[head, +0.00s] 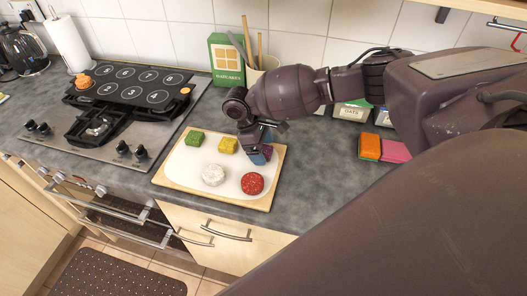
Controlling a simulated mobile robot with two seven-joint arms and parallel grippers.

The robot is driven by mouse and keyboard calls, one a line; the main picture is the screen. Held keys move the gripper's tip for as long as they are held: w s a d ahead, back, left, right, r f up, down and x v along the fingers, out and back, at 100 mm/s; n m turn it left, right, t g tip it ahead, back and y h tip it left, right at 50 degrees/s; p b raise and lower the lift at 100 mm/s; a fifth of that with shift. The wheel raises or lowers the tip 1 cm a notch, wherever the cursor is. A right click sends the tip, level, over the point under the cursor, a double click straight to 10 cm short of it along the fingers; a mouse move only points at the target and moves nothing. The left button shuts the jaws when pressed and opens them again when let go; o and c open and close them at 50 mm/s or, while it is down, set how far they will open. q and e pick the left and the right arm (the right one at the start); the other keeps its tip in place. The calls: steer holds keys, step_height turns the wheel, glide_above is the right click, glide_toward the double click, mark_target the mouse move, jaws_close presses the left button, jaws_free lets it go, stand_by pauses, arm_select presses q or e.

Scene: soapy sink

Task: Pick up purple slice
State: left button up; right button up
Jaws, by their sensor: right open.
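The purple slice (258,158) lies at the upper right of the white cutting board with a wooden rim (190,172). My right gripper (261,152) points down over the slice, and its fingers hide part of it. The jaws are open; whether they touch the slice cannot be told. On the same board are a green slice (195,138), a yellow slice (228,145), a white slice (213,175) and a red slice (252,183). My left gripper is not in view.
A stove with a numbered black griddle (133,84) stands at the left. Behind the board are a green box (226,60) and a utensil holder (258,70). Orange (369,146) and pink (395,151) sponges lie to the right. Grey counter is free in front of them.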

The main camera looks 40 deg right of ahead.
steer(key=c, duration=1)
